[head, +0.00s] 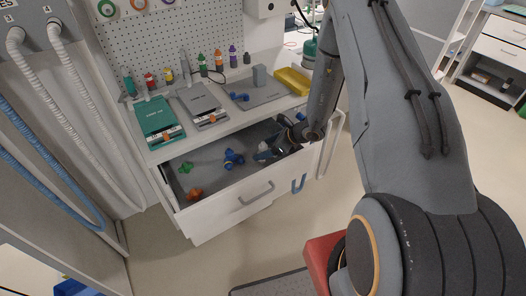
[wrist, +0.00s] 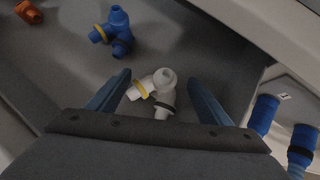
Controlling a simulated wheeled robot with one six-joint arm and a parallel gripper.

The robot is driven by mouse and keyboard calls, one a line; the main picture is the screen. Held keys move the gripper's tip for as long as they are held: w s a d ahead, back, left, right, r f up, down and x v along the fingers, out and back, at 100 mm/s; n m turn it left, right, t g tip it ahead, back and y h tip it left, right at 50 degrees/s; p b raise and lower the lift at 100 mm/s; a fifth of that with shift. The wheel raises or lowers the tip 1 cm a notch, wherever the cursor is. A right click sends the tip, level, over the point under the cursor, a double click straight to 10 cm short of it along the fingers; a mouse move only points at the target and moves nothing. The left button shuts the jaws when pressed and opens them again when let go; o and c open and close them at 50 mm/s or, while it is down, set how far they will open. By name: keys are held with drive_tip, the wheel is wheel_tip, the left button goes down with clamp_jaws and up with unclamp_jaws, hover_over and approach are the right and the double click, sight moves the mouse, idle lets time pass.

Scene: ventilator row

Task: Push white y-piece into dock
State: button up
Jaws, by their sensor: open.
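The white y-piece (wrist: 158,92) lies on the floor of the open drawer (head: 250,196), with a yellow band and a dark band on its arms. In the wrist view my gripper (wrist: 164,88) is open, with one blue finger on each side of the y-piece and gaps to both. In the head view my gripper (head: 277,148) reaches down into the drawer's right part and partly covers the white y-piece (head: 264,153). I cannot tell which thing on the counter is the dock.
A blue y-piece (head: 232,158), a green piece (head: 186,167) and an orange piece (head: 194,194) lie further left in the drawer. The counter above holds a teal device (head: 158,120), a grey device (head: 203,105), a grey plate (head: 262,95) and a yellow tray (head: 293,81).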

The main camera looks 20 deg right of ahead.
drive_tip(key=shift+w+a+f, duration=0.2)
drive_tip(key=shift+a+f, duration=0.05)
drive_tip(key=shift+f, duration=0.05)
idle(0.5)
drive_tip(key=c, duration=1.1)
drive_tip(key=shift+r+p, duration=0.4)
drive_tip(key=shift+r, duration=1.15)
drive_tip(key=shift+c, duration=0.2)
